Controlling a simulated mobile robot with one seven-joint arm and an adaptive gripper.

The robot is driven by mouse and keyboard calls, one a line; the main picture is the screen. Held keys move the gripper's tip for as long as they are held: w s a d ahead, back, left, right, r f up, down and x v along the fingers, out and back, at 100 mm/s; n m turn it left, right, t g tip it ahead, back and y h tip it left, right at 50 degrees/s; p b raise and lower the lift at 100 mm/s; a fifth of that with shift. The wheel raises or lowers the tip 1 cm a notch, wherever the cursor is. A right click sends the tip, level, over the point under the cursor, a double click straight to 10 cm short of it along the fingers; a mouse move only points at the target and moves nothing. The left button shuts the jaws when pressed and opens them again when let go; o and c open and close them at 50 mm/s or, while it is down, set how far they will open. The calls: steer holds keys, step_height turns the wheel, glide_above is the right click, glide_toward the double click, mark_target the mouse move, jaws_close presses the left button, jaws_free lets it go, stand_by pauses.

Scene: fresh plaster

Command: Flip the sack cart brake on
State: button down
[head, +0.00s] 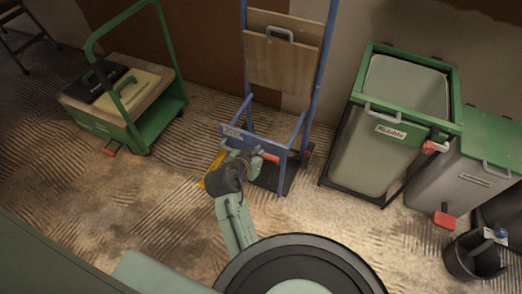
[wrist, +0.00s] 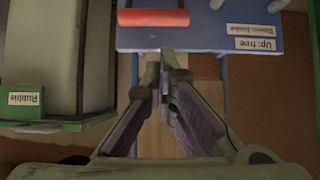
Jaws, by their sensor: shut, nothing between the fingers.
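The sack cart (head: 247,115) has a blue frame and stands upright against the wall, with a wooden panel high on it. Its brake lever (head: 271,157) has a red grip and sits low on the frame. The red grip also shows at the top of the wrist view (wrist: 153,17), in front of a blue plate with labels, one reading "Up: free". My gripper (head: 256,158) is shut and empty, its fingertips close to the lever. I cannot tell whether the lever is up or down.
A green platform cart (head: 150,125) with boxes stands at the left. A green-framed bin labelled "Rubble" (head: 385,150) stands right of the sack cart, with another grey bin (head: 455,180) beyond and a black bucket (head: 472,258). Open ridged floor lies at the left.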

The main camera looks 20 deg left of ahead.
mark_target(269, 145)
steer(key=x, duration=0.8)
steer(key=shift+p, duration=0.35)
steer(key=shift+w+f, duration=0.15)
steer(key=shift+w, duration=0.05)
steer(key=shift+d, duration=0.1)
